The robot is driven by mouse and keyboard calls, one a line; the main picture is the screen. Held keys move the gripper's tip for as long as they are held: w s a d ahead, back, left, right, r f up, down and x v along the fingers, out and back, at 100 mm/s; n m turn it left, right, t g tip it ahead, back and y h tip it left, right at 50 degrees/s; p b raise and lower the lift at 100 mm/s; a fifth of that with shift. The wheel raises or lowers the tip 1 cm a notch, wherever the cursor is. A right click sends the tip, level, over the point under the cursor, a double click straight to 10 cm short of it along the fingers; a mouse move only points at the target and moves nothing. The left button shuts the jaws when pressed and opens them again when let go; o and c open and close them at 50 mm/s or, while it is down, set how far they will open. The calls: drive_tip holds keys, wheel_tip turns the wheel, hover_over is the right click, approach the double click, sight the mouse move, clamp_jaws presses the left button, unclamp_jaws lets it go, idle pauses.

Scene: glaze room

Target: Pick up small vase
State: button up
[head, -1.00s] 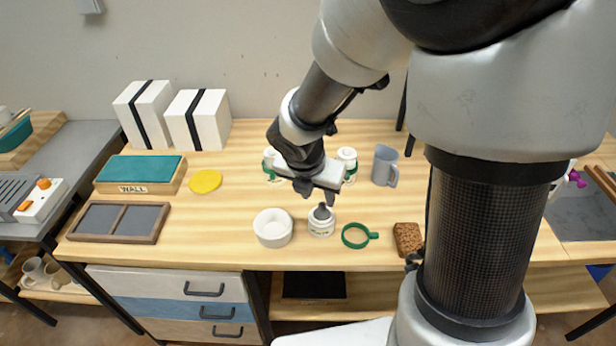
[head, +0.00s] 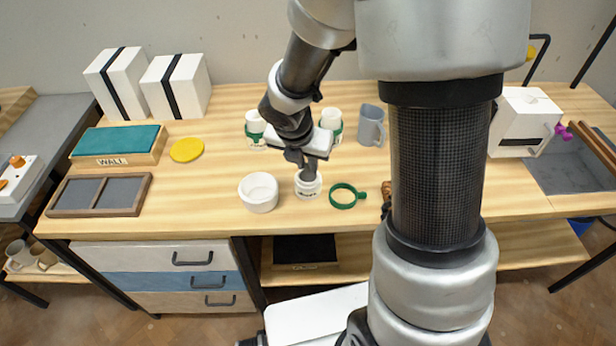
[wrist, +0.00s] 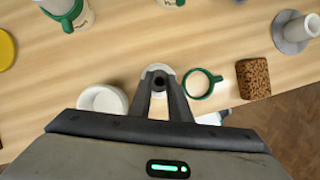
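The small vase (head: 308,189) is a white, squat, labelled pot with a dark grey neck, upright near the front of the wooden table. My gripper (head: 307,172) points down over it, its fingers at the neck. In the wrist view my gripper (wrist: 161,84) has one finger on each side of the vase's dark opening, with the white shoulder (wrist: 160,69) showing behind. I cannot tell whether the fingers press on the neck. The fingers hide most of the neck in the head view.
A white bowl (head: 258,192) stands close on the left, a green ring with a handle (head: 344,204) close on the right. A brown sponge (wrist: 253,79) lies farther right. Behind are two white pots in green holders (head: 256,125) (head: 331,120) and a grey mug (head: 370,130).

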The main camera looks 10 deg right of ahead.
sight(313, 181)
clamp_jaws()
wheel_tip(313, 181, up, 11)
drive_tip(key=s+m+g+y+p, duration=0.1)
drive_tip(key=m+g+p, duration=0.7)
drive_tip(key=m, duration=2.1)
drive_tip(key=y+p, duration=0.1)
drive_tip(key=p, duration=0.4)
drive_tip(key=shift+s+d+r+y, duration=0.2)
drive_tip(key=shift+s+d+y, duration=0.05)
drive_tip(key=shift+s+y, duration=0.1)
